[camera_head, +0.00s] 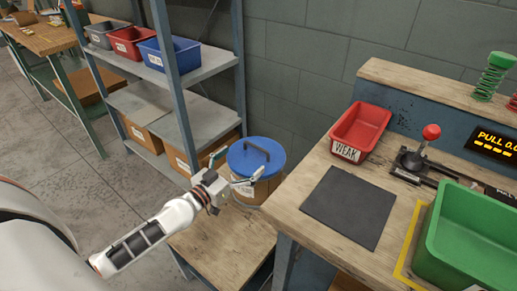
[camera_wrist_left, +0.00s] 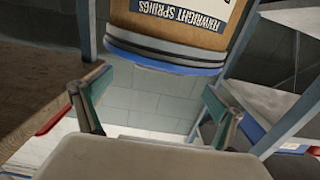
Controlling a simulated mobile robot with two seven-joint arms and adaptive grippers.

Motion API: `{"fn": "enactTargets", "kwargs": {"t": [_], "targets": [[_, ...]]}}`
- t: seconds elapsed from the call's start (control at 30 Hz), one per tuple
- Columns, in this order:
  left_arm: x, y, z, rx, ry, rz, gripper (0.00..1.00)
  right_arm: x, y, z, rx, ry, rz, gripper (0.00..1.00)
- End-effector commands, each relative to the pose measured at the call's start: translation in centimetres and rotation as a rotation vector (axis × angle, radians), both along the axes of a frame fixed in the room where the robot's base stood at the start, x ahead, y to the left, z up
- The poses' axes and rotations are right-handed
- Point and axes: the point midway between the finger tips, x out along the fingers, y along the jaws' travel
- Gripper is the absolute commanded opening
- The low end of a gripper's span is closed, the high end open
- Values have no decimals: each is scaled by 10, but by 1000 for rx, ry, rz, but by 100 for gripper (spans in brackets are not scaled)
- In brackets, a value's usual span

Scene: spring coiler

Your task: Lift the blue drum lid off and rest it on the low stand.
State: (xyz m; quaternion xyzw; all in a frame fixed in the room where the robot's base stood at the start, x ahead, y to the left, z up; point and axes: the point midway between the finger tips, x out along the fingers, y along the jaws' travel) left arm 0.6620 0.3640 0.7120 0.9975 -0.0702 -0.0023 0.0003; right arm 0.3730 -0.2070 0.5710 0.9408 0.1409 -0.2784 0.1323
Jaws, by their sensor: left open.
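The blue drum lid (camera_head: 270,163) sits on top of a brown drum, with a dark arched handle (camera_head: 257,148) across it. The left wrist view shows the drum upside down, with its printed label (camera_wrist_left: 178,15) and the blue lid edge (camera_wrist_left: 165,65). My left gripper (camera_head: 239,164) is open and empty at the near-left side of the lid, its fingers spread in the left wrist view (camera_wrist_left: 155,105). The low wooden stand (camera_head: 225,250) is in front of the drum, its top bare. The drum's base is partly hidden by my gripper. My right gripper is not seen.
The workbench at right holds a dark mat (camera_head: 347,207), a red bin (camera_head: 361,130) marked WEAK, a red-knobbed lever (camera_head: 425,140) and a green bin (camera_head: 470,240). A metal shelf (camera_head: 205,65) with bins and boxes stands left of the drum. The floor at left is open.

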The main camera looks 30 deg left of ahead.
Motion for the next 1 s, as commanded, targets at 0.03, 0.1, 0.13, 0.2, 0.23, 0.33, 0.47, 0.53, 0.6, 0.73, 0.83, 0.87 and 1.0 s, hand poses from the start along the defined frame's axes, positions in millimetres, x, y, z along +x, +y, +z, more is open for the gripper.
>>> {"fn": "enactTargets", "kwargs": {"t": [0.03,0.1,0.13,0.2,0.23,0.33,0.47,0.53,0.6,0.73,0.83,0.87,1.0], "targets": [[3,1,0,0,-2,2,95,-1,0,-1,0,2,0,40],[9,0,1,-1,-3,3,95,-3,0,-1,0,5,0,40],[12,0,1,-3,-4,3,95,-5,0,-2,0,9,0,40],[19,-1,1,-1,-4,3,95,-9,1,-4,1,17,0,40],[22,-1,1,-1,-5,3,95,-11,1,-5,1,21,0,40],[30,-2,-1,-2,-2,3,95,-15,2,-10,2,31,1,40],[43,-4,-8,-2,1,2,95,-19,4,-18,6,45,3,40],[52,-4,-12,-2,2,3,95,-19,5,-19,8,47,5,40],[62,-6,-12,-2,0,2,95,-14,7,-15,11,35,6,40],[75,-7,-8,0,-3,3,95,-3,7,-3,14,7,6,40],[78,-8,-8,-1,-2,2,95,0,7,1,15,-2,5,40],[78,-8,-8,-1,-2,1,95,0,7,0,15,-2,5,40],[78,-8,-8,0,-2,1,95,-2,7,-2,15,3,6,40]]}}
